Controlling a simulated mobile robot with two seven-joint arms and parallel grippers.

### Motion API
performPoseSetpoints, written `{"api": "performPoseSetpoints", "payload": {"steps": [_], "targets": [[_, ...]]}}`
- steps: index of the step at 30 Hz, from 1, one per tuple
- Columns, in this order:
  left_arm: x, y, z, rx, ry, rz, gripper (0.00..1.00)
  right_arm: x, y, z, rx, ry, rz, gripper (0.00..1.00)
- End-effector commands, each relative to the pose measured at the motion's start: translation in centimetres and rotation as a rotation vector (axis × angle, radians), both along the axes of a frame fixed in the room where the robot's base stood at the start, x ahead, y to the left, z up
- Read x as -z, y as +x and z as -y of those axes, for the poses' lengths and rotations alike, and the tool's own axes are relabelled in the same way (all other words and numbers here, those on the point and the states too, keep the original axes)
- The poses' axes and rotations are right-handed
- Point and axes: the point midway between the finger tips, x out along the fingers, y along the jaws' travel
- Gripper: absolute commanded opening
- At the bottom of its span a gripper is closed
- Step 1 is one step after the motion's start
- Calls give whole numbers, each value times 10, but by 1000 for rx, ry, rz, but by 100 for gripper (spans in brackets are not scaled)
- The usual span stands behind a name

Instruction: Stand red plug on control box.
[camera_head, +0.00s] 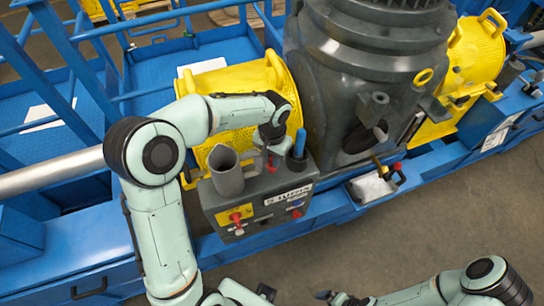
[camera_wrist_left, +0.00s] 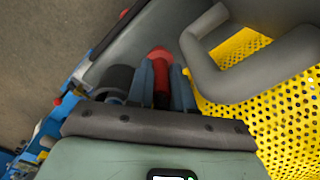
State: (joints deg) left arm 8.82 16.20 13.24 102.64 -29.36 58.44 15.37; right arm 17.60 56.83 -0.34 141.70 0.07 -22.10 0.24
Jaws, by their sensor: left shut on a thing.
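The grey control box (camera_head: 262,212) hangs at the blue frame's front edge, in the middle of the head view. My left gripper (camera_head: 270,152) points down over the box's top. In the left wrist view its two blue-grey fingers (camera_wrist_left: 162,88) are shut on the red plug (camera_wrist_left: 160,66). Only a little red of the plug (camera_head: 271,162) shows below the gripper in the head view. I cannot tell whether the plug touches the box top. My right gripper (camera_head: 333,297) is low at the bottom edge, dark and partly cut off; its jaws are unclear.
A grey open cup (camera_head: 226,171) stands on the box's left. A blue-handled thing (camera_head: 299,145) stands at its right, close to my left gripper. Yellow perforated guards (camera_head: 215,80) and a large dark grey housing (camera_head: 345,75) rise behind. The floor in front is clear.

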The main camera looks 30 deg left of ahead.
Motion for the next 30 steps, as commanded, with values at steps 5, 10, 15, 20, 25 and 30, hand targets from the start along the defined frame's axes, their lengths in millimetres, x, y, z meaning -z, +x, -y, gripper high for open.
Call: {"api": "performPoseSetpoints", "payload": {"steps": [5, 10, 15, 20, 25, 30], "targets": [[3, 0, 0, 0, 0, 0, 0, 3, -2, 0, 0, 0, -2, 100], [3, 0, 0, 0, 0, 0, 47, 2, -2, 0, 0, 0, -2, 100], [2, 0, 0, 0, 0, 0, 47, 2, -2, 0, 0, 0, -2, 100], [-5, 1, 0, 0, 1, 3, 47, -1, 1, 0, 0, 0, 1, 100], [-33, 1, 0, -1, 1, 7, 47, -5, 4, 0, 0, 0, 4, 100], [-72, 2, 1, -1, 0, 7, 47, -11, 8, 0, 0, 0, 9, 100]]}}
